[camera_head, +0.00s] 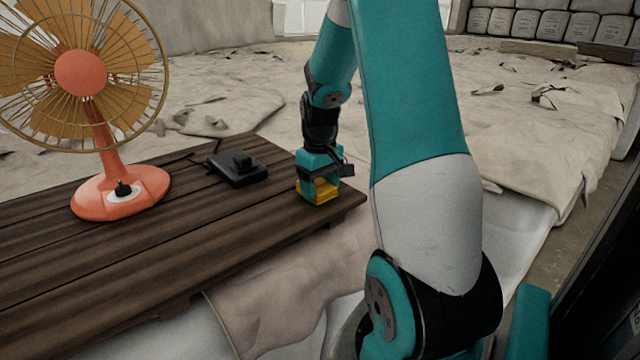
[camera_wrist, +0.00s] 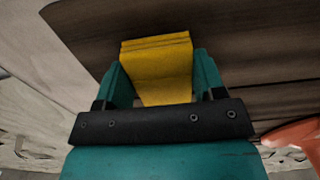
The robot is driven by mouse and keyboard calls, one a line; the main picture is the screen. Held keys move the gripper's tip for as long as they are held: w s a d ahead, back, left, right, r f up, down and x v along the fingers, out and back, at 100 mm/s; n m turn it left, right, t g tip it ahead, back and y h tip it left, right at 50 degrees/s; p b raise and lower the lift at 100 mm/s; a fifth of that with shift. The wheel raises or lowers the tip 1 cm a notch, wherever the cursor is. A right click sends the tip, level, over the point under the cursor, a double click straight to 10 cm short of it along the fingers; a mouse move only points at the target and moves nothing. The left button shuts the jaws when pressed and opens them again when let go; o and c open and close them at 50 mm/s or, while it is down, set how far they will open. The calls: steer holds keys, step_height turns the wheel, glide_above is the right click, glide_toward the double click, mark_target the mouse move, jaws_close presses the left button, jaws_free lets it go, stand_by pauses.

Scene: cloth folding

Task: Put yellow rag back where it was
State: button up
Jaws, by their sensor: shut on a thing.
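The yellow rag (camera_head: 324,190) is at the right end of the dark wooden table (camera_head: 215,240), low against the tabletop. It is a folded, block-like piece of cloth. In the wrist view the yellow rag (camera_wrist: 158,68) sits between the two teal fingers. My gripper (camera_head: 318,188) points down over the table's right corner and is shut on the rag. In the wrist view my gripper (camera_wrist: 160,82) has a finger on each side of it. I cannot tell whether the rag's underside touches the wood.
An orange fan (camera_head: 80,75) stands on the left of the table. A small black device (camera_head: 238,168) lies left of my gripper. The table's right edge is close to my gripper. Pale crumpled cloth (camera_head: 520,110) covers the ground behind. Bare planks lie at the table's front.

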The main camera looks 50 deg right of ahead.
mark_target(320, 186)
steer(key=o, duration=0.9)
steer(key=shift+c, duration=0.2)
steer(key=shift+r, duration=0.1)
step_height(320, 186, up, 12)
steer(key=b, duration=0.2)
steer(key=s+a+n+t+y, duration=0.15)
steer(key=a+n, duration=0.45)
steer(key=a, duration=1.9)
steer(key=s+a+f+n+g+y, duration=0.1)
steer(key=s+a+f+n+y, duration=0.1)
steer(key=s+a, duration=1)
steer(key=shift+s+a+f+n+y, duration=0.3)
steer(key=shift+a+n, duration=0.25)
steer(key=shift+n, duration=0.35)
